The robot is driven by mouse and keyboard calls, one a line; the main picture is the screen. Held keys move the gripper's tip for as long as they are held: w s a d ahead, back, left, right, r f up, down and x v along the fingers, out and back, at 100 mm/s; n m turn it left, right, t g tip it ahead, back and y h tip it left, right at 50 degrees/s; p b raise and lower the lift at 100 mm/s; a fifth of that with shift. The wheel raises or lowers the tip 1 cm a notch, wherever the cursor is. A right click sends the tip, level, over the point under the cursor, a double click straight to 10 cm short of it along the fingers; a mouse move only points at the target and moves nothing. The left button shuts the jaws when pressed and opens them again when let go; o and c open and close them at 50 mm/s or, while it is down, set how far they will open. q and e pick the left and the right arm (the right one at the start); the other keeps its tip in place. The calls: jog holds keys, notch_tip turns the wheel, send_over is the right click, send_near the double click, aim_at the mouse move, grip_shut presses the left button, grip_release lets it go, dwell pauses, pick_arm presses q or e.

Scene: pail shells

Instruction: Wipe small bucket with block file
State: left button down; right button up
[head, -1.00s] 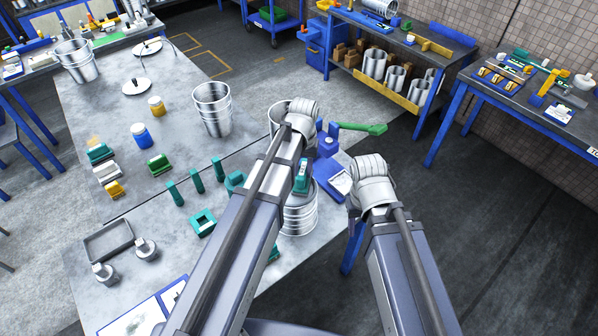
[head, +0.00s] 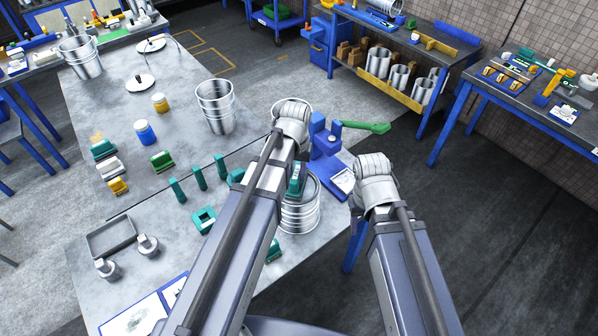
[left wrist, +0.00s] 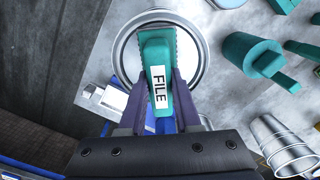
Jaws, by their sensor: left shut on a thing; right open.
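The small bucket (head: 301,216) is a silvery ribbed pail on the near bench, partly hidden behind my left arm. In the left wrist view, its round rim (left wrist: 123,58) lies beneath the file. My left gripper (left wrist: 157,108) is shut on the teal block file (left wrist: 157,60), which has a white FILE label. The file (head: 296,181) is over the bucket's round end, its far tip near the rim; I cannot tell whether they touch. My right gripper (head: 358,203) is to the right, off the bench's edge, apart from the bucket; its fingers are mostly hidden by the wrist.
A blue fixture (head: 323,140) with a green handle (head: 366,127) stands just behind the bucket. Teal posts (head: 199,178), a teal square ring (head: 203,219) and a grey tray (head: 110,237) lie left. Nested pails (head: 216,108) stand farther back. Floor on the right is clear.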

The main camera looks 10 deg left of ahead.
pick_arm(q)
jog(key=shift+s+a, duration=1.2)
jog(key=shift+s, duration=0.2)
jog(key=shift+w+r, duration=0.1)
jog(key=shift+r, duration=0.1)
notch_tip(320, 180, up, 6)
jog(key=p, duration=0.6)
jog(key=shift+f, duration=0.1)
notch_tip(320, 180, up, 3)
jog(key=p, duration=0.3)
jog(key=shift+f, duration=0.1)
